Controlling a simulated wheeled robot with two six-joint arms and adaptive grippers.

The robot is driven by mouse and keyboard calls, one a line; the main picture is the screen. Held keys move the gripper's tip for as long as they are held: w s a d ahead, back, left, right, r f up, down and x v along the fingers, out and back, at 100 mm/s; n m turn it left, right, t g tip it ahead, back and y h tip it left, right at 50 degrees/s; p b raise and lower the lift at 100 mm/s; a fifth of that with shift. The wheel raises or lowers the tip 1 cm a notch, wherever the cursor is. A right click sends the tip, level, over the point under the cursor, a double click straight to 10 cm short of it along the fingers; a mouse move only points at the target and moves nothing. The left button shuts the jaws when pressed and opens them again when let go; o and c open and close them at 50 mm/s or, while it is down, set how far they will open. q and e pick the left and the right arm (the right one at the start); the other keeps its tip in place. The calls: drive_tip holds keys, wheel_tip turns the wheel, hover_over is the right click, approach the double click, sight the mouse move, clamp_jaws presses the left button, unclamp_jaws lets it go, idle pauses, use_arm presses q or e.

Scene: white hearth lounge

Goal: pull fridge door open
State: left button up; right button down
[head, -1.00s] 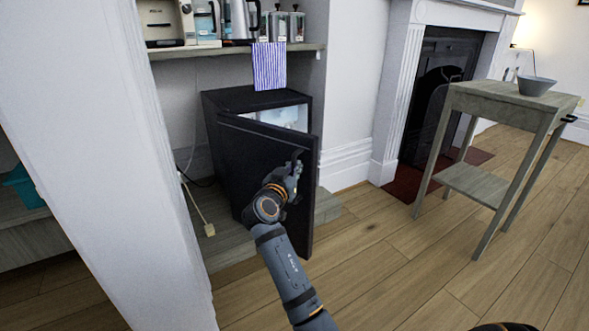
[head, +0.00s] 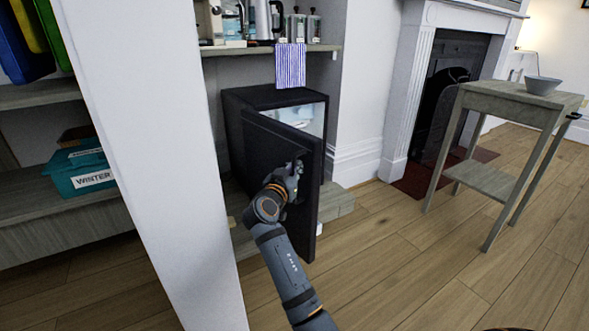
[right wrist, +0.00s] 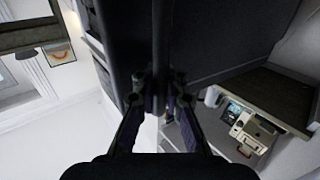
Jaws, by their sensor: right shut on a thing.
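The small black fridge (head: 275,97) stands on a low grey plinth in the alcove, under a shelf. Its black door (head: 268,151) is partly open, and the pale lit interior (head: 300,118) shows above the door's top edge. My right gripper (head: 294,172) is at the door's outer face near its free edge. My left gripper is not in view.
A white wall end (head: 150,150) stands close on the left. A grey side table (head: 510,103) with a bowl (head: 542,85) stands right. The wood floor (head: 390,260) between is clear.

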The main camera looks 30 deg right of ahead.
drive_tip(key=shift+s+d+f, duration=0.1)
drive_tip(key=shift+s+f, duration=0.05)
drive_tip(key=shift+f, duration=0.1)
drive_tip(key=c, duration=1.8)
unclamp_jaws()
drive_tip(key=shift+c, duration=0.2)
drive_tip(key=o, duration=0.4)
drive_tip(key=shift+s+r, duration=0.15)
drive_tip(key=shift+s, duration=0.05)
drive_tip(key=shift+o, duration=0.2)
drive_tip(key=shift+w+r, duration=0.1)
